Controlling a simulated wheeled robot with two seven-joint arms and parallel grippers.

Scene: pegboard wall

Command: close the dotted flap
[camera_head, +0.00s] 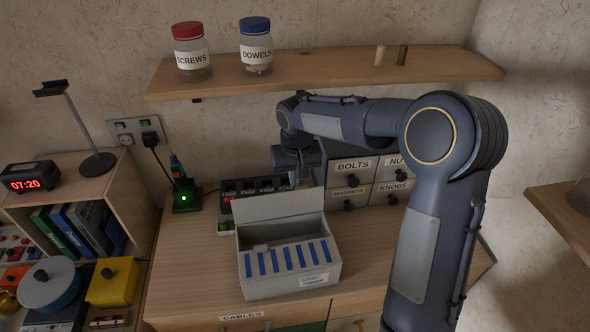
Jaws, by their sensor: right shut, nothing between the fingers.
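A grey box (262,289) stands on the wooden worktop at the middle. A plain grey flap (279,205) stands up along its back edge. A panel with several blue stripes (290,259) lies across the front part of its top. I can make out no dots on either one, so I cannot tell which is the dotted flap. My right gripper (299,178) is shut and empty, behind and above the raised flap and apart from the box as far as I can see. Its fingertips are small and dark. My left gripper is not in view.
Small drawers (352,180) labelled bolts and magnets stand behind my right arm. A power strip (253,187) and a charger with a green light (187,196) are behind the box. A shelf (325,74) with two jars hangs above.

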